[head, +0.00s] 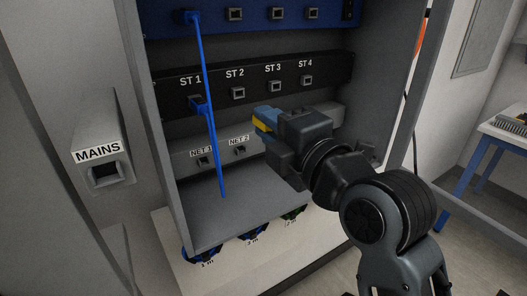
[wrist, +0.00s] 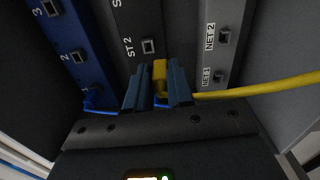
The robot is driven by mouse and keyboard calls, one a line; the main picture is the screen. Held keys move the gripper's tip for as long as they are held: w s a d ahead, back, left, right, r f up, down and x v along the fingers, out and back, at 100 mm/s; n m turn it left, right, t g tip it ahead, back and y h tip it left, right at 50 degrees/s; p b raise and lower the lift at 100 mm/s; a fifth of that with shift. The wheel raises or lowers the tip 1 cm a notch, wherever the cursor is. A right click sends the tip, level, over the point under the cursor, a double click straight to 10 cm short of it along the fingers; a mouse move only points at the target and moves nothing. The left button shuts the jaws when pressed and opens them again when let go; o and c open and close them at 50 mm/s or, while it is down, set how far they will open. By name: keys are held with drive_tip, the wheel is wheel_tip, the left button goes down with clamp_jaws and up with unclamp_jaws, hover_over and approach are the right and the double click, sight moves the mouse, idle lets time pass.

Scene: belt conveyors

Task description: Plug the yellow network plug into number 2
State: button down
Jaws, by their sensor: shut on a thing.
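My gripper (head: 264,119) is shut on the yellow network plug (head: 259,126), in front of the cabinet and up and right of the NET 2 socket (head: 240,150). In the wrist view the plug (wrist: 160,72) sits between the two blue fingers, and its yellow cable (wrist: 260,88) runs off to the right. The plug is apart from the panels. The NET 2 socket (wrist: 224,37) looks empty, as does the NET 1 socket (head: 204,161) to its left.
Above is a black strip with sockets ST 1 to ST 4, including ST 2 (head: 237,93). A blue cable (head: 208,100) hangs across the left side, past ST 1. Coiled cables (head: 202,255) lie below the cabinet floor. A MAINS box (head: 103,165) is at left.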

wheel_tip(320, 180, up, 2)
drive_tip(key=shift+s+d+r, duration=0.1)
drive_tip(key=shift+s+d, duration=0.05)
drive_tip(key=shift+p+x, duration=0.3)
drive_tip(key=shift+x, duration=2.2)
drive_tip(key=shift+b, duration=0.4)
drive_tip(key=shift+b, duration=0.55)
idle(0.4)
drive_tip(key=shift+x, duration=0.8)
idle(0.5)
drive_tip(key=c, duration=0.9)
unclamp_jaws()
